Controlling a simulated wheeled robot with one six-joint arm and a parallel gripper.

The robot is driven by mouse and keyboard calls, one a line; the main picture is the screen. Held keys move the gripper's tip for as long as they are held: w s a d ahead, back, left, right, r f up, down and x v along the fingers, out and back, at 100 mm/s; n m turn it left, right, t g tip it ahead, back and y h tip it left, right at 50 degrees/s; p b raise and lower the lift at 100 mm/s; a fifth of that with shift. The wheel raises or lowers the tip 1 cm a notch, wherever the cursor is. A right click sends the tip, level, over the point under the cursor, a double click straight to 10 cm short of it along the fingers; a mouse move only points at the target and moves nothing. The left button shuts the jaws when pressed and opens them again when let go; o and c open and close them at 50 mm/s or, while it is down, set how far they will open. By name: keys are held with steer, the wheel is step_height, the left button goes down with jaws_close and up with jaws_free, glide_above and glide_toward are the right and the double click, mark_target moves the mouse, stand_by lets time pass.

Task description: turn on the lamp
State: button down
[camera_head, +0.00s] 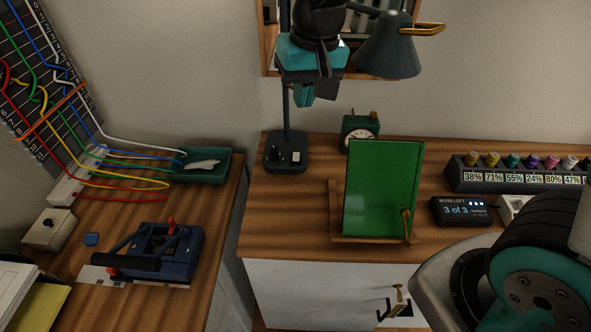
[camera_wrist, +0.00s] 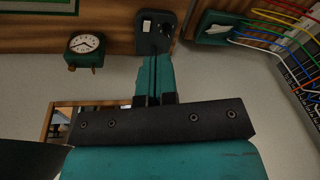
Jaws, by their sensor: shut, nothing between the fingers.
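The desk lamp has a dark teal base (camera_head: 285,156) at the back left of the standing desk. It carries a black knob (camera_head: 276,157) and a pale rocker switch (camera_head: 296,156). A thin post rises from the base to a dark shade (camera_head: 388,52) with a brass handle; no glow shows. My gripper (camera_head: 303,99) is shut and empty, pointing down above the base and apart from it in the head view. In the wrist view the shut fingertips (camera_wrist: 153,60) appear just below the lamp base (camera_wrist: 154,44), with the switch (camera_wrist: 147,27) and knob (camera_wrist: 165,29) beyond them.
A green alarm clock (camera_head: 360,132) stands right of the base. A green panel (camera_head: 382,190) on a wooden stand is in front. A row of labelled spools (camera_head: 515,176) and a small display (camera_head: 462,210) are right. A cable tray (camera_head: 222,165) is on the left table.

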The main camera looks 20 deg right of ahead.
mark_target(295, 158)
steer(key=w+d+f+m+h+b, duration=0.1)
steer(key=w+f+m+h+b, duration=0.1)
steer(key=w+f, duration=0.7)
steer(key=shift+w+d+m+t+b, duration=0.15)
steer(key=shift+d+m+t+b, duration=0.35)
steer(key=shift+m, duration=0.6)
steer(key=shift+a+f, duration=0.1)
steer(key=x, duration=0.4)
steer(key=s+x, duration=0.1)
steer(key=x, duration=0.8)
steer(key=shift+s+a+f+p, duration=0.2)
steer(key=shift+s+a+p, duration=0.05)
steer(key=shift+p, duration=0.15)
steer(key=shift+f, duration=0.35)
steer(key=shift+f, duration=0.1)
